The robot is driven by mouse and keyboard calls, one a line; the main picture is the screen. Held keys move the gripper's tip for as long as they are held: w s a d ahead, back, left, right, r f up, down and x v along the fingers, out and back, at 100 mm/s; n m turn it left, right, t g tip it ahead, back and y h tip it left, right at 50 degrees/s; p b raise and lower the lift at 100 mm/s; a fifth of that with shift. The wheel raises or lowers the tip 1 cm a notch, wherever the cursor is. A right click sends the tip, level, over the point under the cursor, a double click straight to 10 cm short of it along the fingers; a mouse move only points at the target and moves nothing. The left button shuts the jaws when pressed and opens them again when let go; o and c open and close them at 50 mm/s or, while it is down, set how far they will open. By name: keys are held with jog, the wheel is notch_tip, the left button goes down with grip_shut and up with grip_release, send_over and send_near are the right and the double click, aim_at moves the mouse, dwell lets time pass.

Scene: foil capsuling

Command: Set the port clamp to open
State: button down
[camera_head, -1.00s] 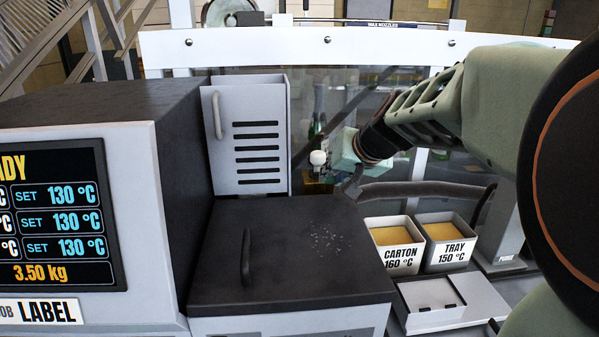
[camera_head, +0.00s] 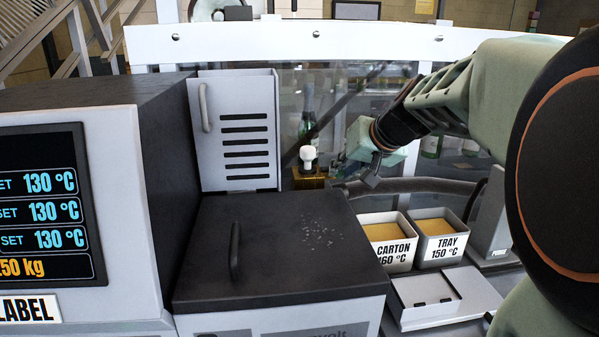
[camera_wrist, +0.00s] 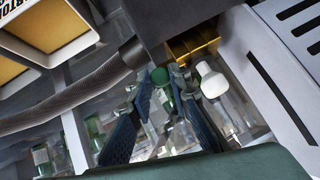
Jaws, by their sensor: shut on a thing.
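A white rounded knob (camera_head: 307,154) stands upright on a small brass-coloured block (camera_head: 308,180) behind the dark lidded unit. The white knob also shows in the wrist view (camera_wrist: 212,82), right of my fingers and apart from them, with the brass block (camera_wrist: 190,42) above it. I cannot tell which part is the port clamp. My gripper (camera_head: 370,168) is right of the block in the head view. In the wrist view its blue fingers (camera_wrist: 160,84) narrow towards a small dark green round piece (camera_wrist: 160,76) between their tips. What that piece belongs to is unclear.
A grey hose (camera_head: 425,186) runs just beside my gripper. The dark lid (camera_head: 285,245) and the slotted grey panel (camera_head: 240,130) are to the left. CARTON (camera_head: 388,255) and TRAY (camera_head: 441,250) bins stand in front. Bottles (camera_head: 308,115) show behind the clear guard.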

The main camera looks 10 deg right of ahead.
jog(key=shift+d, duration=0.2)
jog(key=c, duration=1.8)
grip_release()
jog(key=shift+d, duration=0.1)
jog(key=shift+o, duration=0.2)
notch_tip(320, 180, up, 10)
